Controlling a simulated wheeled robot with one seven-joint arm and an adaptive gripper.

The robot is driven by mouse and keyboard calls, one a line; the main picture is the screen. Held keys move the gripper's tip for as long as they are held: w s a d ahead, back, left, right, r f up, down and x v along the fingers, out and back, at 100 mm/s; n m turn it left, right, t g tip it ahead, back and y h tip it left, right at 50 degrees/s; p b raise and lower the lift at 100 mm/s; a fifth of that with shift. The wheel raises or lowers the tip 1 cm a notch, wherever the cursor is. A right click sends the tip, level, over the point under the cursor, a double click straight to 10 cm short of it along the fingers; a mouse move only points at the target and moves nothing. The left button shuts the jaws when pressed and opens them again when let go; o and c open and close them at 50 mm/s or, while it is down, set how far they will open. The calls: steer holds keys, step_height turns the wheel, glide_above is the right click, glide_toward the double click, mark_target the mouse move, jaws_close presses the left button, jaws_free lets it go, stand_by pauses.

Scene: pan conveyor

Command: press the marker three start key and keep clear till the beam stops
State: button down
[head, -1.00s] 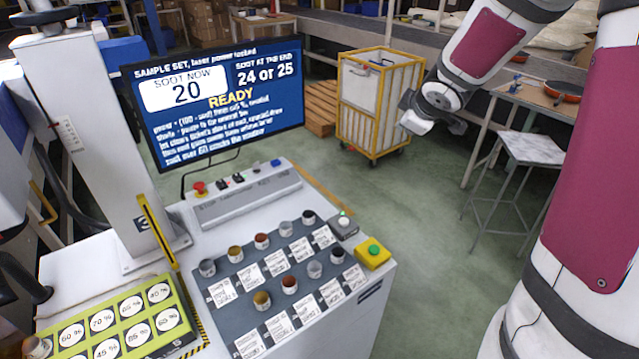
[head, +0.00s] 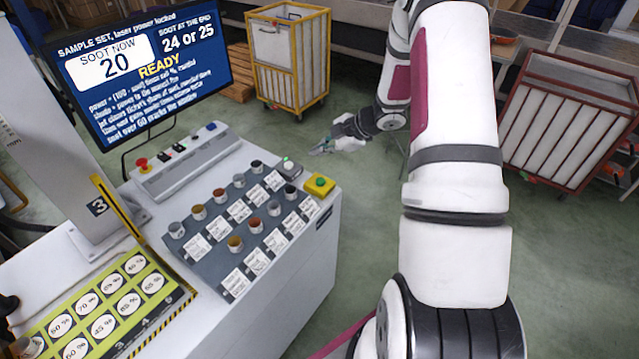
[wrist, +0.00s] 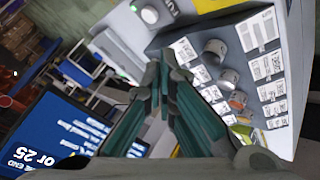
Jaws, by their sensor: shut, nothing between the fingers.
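The marking station bears a plate with the number 3 (head: 98,206) on its column. A yellow box with a round green button (head: 319,183) sits at the right corner of its bench. Next to it is a grey box with a pale lit button (head: 289,167); a grey box with a pale round button (wrist: 150,14) shows in the wrist view. My gripper (head: 320,151) is shut and empty, beyond the yellow box in the head view and apart from it. Its fingers (wrist: 160,75) meet in the wrist view. The screen (head: 140,72) reads READY and soot now 20.
Pots and label cards stand on a dark grey tray (head: 180,248). A panel with a red stop button (head: 142,164) is behind it. A yellow-green percentage board (head: 118,295) lies at lower left. A yellow cart (head: 290,62) and a red-framed cart (head: 566,120) stand on the floor.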

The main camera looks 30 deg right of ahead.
steer(key=b, duration=0.5)
glide_above(320, 183)
steer(key=f, duration=0.6)
steer(key=shift+w+f, duration=0.2)
steer(key=shift+s+f+b, duration=0.15)
steer(key=shift+f+b, duration=0.3)
steer(key=shift+f, duration=0.75)
steer(key=shift+f, duration=0.15)
steer(key=shift+f, duration=0.25)
steer(key=shift+f, duration=0.4)
stand_by(0.7)
steer(key=shift+r, duration=0.15)
steer(key=shift+r+p, duration=0.7)
steer(key=shift+p, duration=0.05)
